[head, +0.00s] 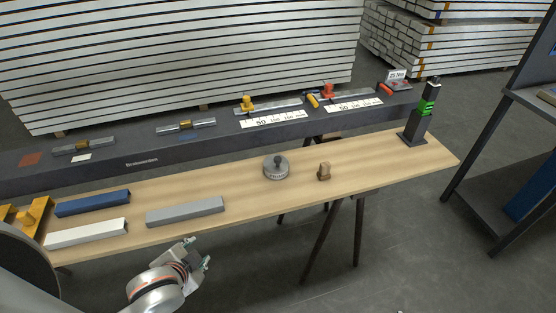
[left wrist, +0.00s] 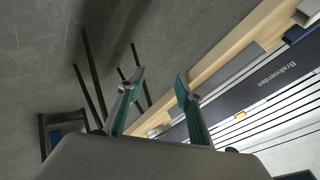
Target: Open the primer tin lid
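The primer tin (head: 276,173) is a small round grey tin with lettering on its side, standing upright on the wooden bench. Its lid (head: 277,161) is on top and carries a dark knob. My left gripper (head: 198,251) is in front of the bench's near edge, left of and nearer than the tin, and well apart from it. In the left wrist view the two fingers of my left gripper (left wrist: 160,80) are spread with nothing between them. I cannot clearly make out the tin in that view. My right gripper is not in view.
A grey bar (head: 185,211), a white bar (head: 87,233) and a blue bar (head: 93,203) lie on the bench's left. A small wooden block (head: 324,171) stands right of the tin. A dark beam with clamps (head: 150,161) runs behind.

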